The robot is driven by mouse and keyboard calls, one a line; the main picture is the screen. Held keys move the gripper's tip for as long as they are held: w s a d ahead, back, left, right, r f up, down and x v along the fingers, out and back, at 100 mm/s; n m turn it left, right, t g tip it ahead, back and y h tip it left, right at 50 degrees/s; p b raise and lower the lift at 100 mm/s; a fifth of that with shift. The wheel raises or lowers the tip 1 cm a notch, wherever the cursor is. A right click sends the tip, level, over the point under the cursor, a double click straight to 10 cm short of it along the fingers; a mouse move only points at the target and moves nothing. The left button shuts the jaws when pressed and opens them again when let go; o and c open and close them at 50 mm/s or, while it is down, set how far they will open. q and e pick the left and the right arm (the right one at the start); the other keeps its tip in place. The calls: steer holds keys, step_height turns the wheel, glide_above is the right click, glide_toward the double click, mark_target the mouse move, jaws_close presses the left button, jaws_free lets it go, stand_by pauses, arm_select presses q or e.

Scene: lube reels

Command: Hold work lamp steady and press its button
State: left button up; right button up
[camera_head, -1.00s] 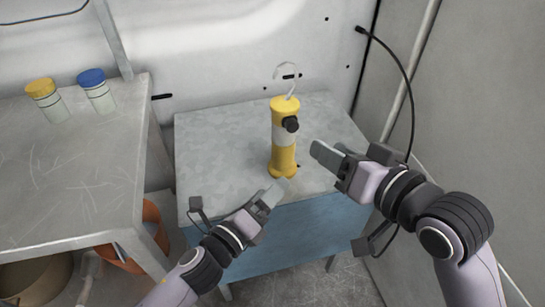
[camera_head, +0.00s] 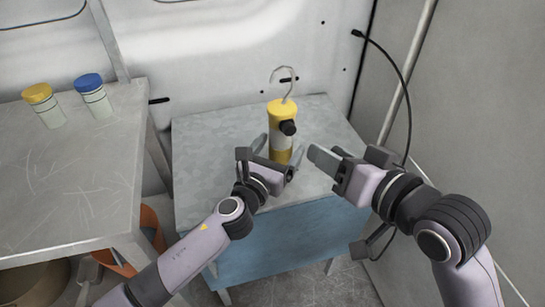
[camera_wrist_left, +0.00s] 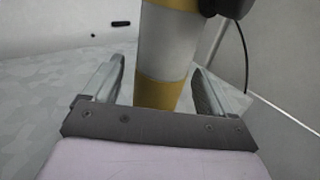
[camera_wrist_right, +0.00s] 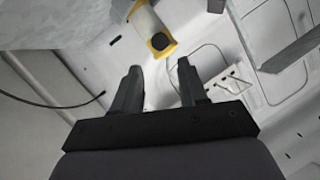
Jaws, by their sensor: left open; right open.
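The work lamp (camera_head: 281,117) stands upright on the metal-topped table. It has a yellow top, a pale middle band, a yellow base, a black knob on its side and a wire hook on top. My left gripper (camera_head: 279,152) is open around the lamp's lower body; in the left wrist view the lamp's body (camera_wrist_left: 165,50) is between the two fingers, with gaps visible on both sides. My right gripper (camera_head: 325,160) is open and empty, right of the lamp and apart from it. The lamp also shows beyond the fingers in the right wrist view (camera_wrist_right: 150,24).
The small table (camera_head: 215,130) has clear room left of the lamp. A scratched workbench (camera_head: 70,185) at the left bears a yellow-capped jar (camera_head: 45,108) and a blue-capped jar (camera_head: 97,100). A black cable (camera_head: 408,90) hangs at the right wall.

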arm_select(q)
steer(key=shift+x, duration=1.5)
steer(key=c, duration=1.5)
arm_select(e)
jaws_close()
arm_select(q)
steer(key=shift+f, duration=0.1)
